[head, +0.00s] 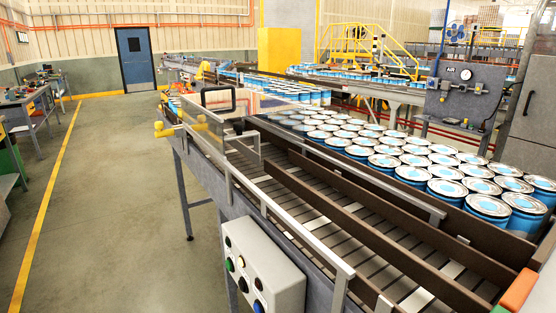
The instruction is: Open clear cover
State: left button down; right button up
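The clear cover (233,122) is a see-through panel over the far left part of the roller conveyor. A black loop handle (218,100) sits at its upper left. Yellow fittings (163,129) show at its left edge, by the conveyor's side rail. The panel's outline is faint, so I cannot tell exactly how far it is raised or lowered. Neither of my grippers is in view, and nothing is seen touching the cover or its handle.
The conveyor (345,228) has brown guide rails and an empty near lane. Many blue cans (412,175) stand on its right side. A grey button box (262,268) hangs on the near side. The floor (120,200) to the left is clear.

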aim_at(204, 120)
jog(key=i+j, duration=0.1)
jog(key=j, duration=0.3)
jog(key=i+j, duration=0.15)
jog(key=j, duration=0.2)
jog(key=i+j, duration=0.1)
jog(key=j, duration=0.3)
jog(key=i+j, duration=0.15)
jog(key=j, duration=0.25)
jog(key=i+j+z, duration=0.1)
jog(key=j, duration=0.25)
jog(key=i+j, duration=0.1)
jog(key=j, duration=0.3)
